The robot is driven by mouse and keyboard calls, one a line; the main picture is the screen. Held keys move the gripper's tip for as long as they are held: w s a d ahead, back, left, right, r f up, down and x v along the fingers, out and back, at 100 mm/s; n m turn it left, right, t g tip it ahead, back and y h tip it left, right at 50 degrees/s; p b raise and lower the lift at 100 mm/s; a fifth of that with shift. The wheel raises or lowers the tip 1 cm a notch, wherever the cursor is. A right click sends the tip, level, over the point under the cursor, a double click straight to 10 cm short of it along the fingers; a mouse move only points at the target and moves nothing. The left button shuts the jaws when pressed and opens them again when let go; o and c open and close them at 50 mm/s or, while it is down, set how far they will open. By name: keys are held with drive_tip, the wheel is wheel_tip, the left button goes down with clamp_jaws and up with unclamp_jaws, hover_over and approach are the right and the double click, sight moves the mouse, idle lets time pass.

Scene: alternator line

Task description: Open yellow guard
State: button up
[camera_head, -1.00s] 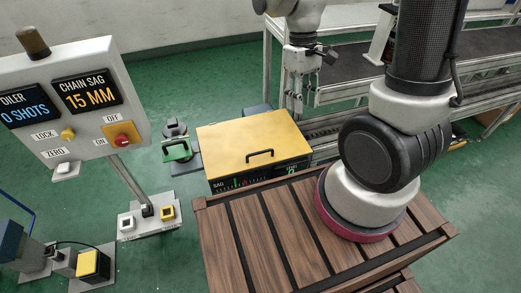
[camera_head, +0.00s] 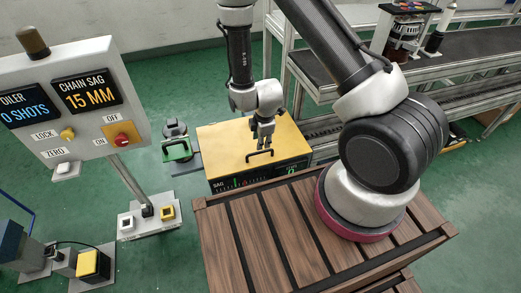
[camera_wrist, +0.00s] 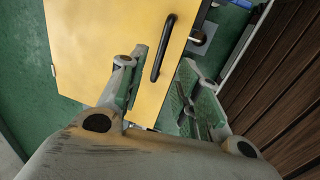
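The yellow guard (camera_head: 237,140) is the flat lid on a box with a dark front panel, and it lies closed. A black bar handle (camera_head: 260,155) sits near its front edge. My gripper (camera_head: 262,141) is above the lid, close behind the handle in the head view. In the wrist view my gripper (camera_wrist: 163,95) is open, and the black handle (camera_wrist: 164,48) lies between the lines of its two fingers, ahead of the tips. I cannot tell whether a finger touches it.
A control panel (camera_head: 75,95) with displays and switches stands at the left. A green-topped device (camera_head: 176,150) sits just left of the box. A slatted wooden deck (camera_head: 245,235) is in front. Conveyor frames (camera_head: 460,70) stand behind and to the right.

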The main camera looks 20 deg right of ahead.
sight(260, 152)
drive_tip(key=x, duration=0.7)
drive_tip(key=shift+f, duration=0.35)
clamp_jaws()
